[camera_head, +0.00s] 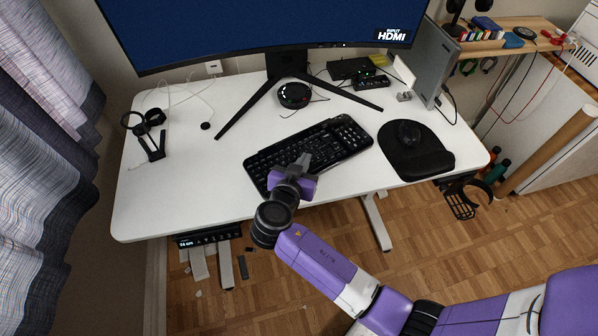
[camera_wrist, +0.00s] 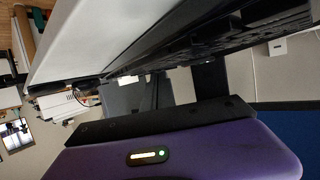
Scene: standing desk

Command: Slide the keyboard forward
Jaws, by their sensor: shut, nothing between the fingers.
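The black keyboard (camera_head: 318,150) lies on the white desk (camera_head: 190,190), set at a slant with its right end farther from me. My gripper (camera_head: 303,162) is shut and empty, at the near left part of the keyboard, and hides some of its keys. I cannot tell whether the fingertips touch it. In the wrist view, the keyboard (camera_wrist: 215,40) fills the upper right, very close, with the gripper's dark edge and purple body below it.
A monitor stand (camera_head: 287,70) with splayed legs stands behind the keyboard, with a round black device (camera_head: 294,95) between the legs. A mouse (camera_head: 409,132) on a black mouse pad (camera_head: 415,155) is to the right. A headset-like black object (camera_head: 148,135) lies left. The desk's left front is clear.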

